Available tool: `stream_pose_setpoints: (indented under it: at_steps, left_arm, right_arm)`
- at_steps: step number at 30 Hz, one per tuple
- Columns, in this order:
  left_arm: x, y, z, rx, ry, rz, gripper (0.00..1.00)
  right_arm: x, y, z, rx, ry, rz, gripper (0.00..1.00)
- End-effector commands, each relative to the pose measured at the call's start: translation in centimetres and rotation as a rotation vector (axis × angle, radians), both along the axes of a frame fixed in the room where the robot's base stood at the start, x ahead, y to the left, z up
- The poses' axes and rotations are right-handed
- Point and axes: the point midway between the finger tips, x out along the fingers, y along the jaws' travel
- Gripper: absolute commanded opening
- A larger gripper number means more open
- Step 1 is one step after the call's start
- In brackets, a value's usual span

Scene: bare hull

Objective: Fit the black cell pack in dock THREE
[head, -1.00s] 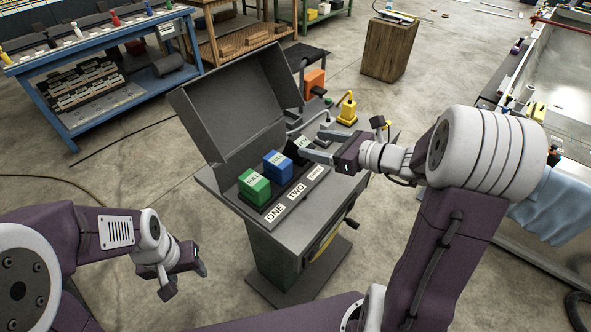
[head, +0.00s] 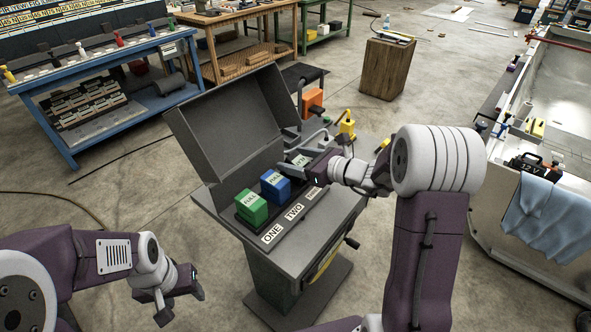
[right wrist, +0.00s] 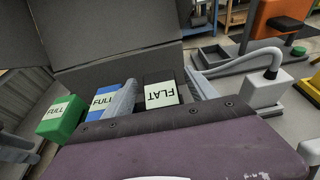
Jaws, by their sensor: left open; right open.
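A dark block with a white label reading FLAT (right wrist: 160,94) sits in the third place of the dock row; its label also shows in the head view (head: 299,160). My right gripper (head: 299,160) is open, with one finger on each side of this block; I cannot tell whether they touch it. Place labels ONE (head: 272,233) and TWO (head: 295,212) are readable; the third is too small to read. My left gripper (head: 182,302) is open and empty, left of the console.
A green FULL block (head: 252,209) and a blue FULL block (head: 275,187) stand beside the dark one. The console's raised grey lid (head: 228,120) is behind them. A bent grey pipe (right wrist: 235,58) is close to the right finger. A blue cloth (head: 545,220) hangs at the right.

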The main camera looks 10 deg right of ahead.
Motion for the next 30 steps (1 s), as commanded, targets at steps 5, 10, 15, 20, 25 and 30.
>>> stream_pose_setpoints:
  at_steps: [5,10,15,20,25,30]
  left_arm:
    - [0.0,0.0,0.0,0.000,0.000,0.000,0.54]
    - [0.0,0.0,0.0,0.000,0.000,0.000,0.54]
    - [0.0,0.0,0.0,0.000,0.000,0.000,0.54]
    - [0.0,0.0,0.0,0.000,0.000,0.000,0.54]
    - [0.0,0.0,0.3,0.000,0.000,0.000,0.54]
    - [0.0,0.0,0.9,0.000,0.000,0.000,0.54]
  right_arm:
    - [0.0,0.0,0.0,0.000,0.000,-0.001,0.66]
    - [0.0,0.0,0.0,0.000,0.000,-0.001,0.22]
    - [0.0,0.0,0.1,0.000,-0.002,-0.001,0.00]
    - [0.0,0.0,0.1,0.000,-0.002,-0.001,0.00]
    - [0.1,0.0,1.1,0.000,-0.004,0.000,0.00]
    - [0.1,0.0,4.0,-0.001,-0.008,0.000,0.00]
